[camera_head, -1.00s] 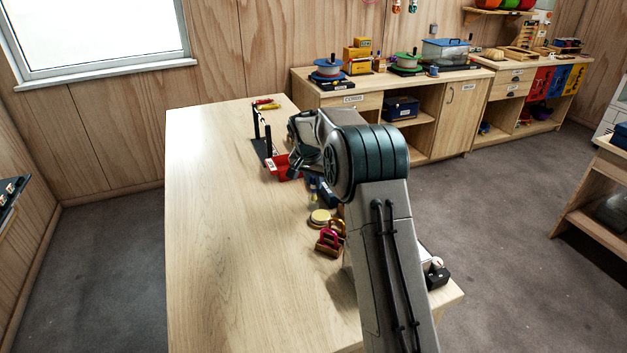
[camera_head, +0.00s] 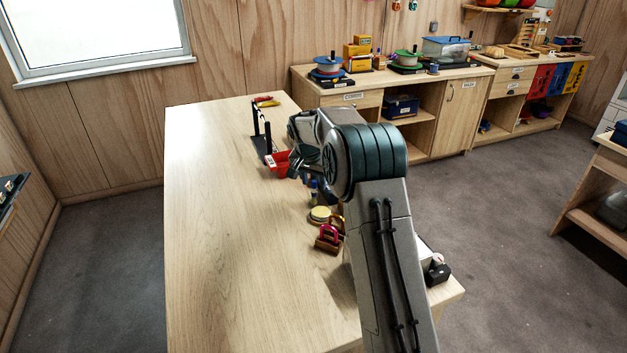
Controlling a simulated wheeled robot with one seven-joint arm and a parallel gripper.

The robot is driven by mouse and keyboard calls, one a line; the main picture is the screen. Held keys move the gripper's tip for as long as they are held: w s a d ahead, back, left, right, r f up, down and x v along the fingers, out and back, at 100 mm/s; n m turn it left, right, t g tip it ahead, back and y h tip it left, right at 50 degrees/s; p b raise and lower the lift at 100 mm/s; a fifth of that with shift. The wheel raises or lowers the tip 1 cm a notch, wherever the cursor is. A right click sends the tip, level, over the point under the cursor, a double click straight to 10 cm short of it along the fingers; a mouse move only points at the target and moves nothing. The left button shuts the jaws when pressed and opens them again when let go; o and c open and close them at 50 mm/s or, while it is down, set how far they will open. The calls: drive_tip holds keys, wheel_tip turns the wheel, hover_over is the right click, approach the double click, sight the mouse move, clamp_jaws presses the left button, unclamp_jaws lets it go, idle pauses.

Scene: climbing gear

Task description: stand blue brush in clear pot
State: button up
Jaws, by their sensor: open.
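My gripper (camera_head: 298,171) hangs over the right side of the wooden table, next to a red bin, with its fingers apart and small in the view. A small blue upright thing (camera_head: 314,188) stands just below and right of it, partly behind my arm. I cannot tell whether this is the blue brush. I cannot make out the clear pot; my arm hides part of the table's right side.
The red bin (camera_head: 277,164) stands by a black rack (camera_head: 266,140). A round yellowish tin (camera_head: 320,214) and a red-pink piece of gear on a wooden block (camera_head: 328,240) lie nearer. The table's left half (camera_head: 215,230) is clear.

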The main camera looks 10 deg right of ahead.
drive_tip(key=b+v, duration=0.1)
drive_tip(key=v, duration=1.2)
drive_tip(key=shift+a+r+b, duration=0.15)
drive_tip(key=shift+r+b, duration=0.2)
drive_tip(key=shift+r, duration=0.05)
drive_tip(key=s+d+r+n, duration=0.2)
drive_tip(key=s+n, duration=0.2)
drive_tip(key=s, duration=1.7)
drive_tip(key=s+f+n, duration=0.1)
drive_tip(key=s+f, duration=0.3)
drive_tip(key=s, duration=0.5)
drive_tip(key=s+f+n+y, duration=0.1)
drive_tip(key=s+f, duration=0.3)
drive_tip(key=s, duration=0.6)
drive_tip(key=shift+s+n+y, duration=0.25)
drive_tip(key=shift+n+y, duration=0.05)
drive_tip(key=shift+n, duration=0.2)
